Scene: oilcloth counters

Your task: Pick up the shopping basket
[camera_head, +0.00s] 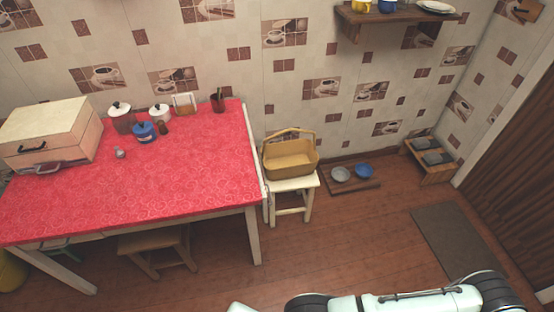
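A tan shopping basket (290,159) with a raised arched handle stands upright on a small white stool (307,186). The stool stands just right of the red-covered table, by the tiled wall. The basket looks empty from here, though part of its inside is hidden by its front wall. Part of one of my arms shows at the bottom right edge, well away from the basket. Neither gripper is in view.
The red oilcloth table (180,180) carries a large box (50,130) and several pots. A low tray with bowls (350,180) lies right of the stool. A shoe rack (432,160) and mat (455,238) are farther right. Wooden floor before the stool is clear.

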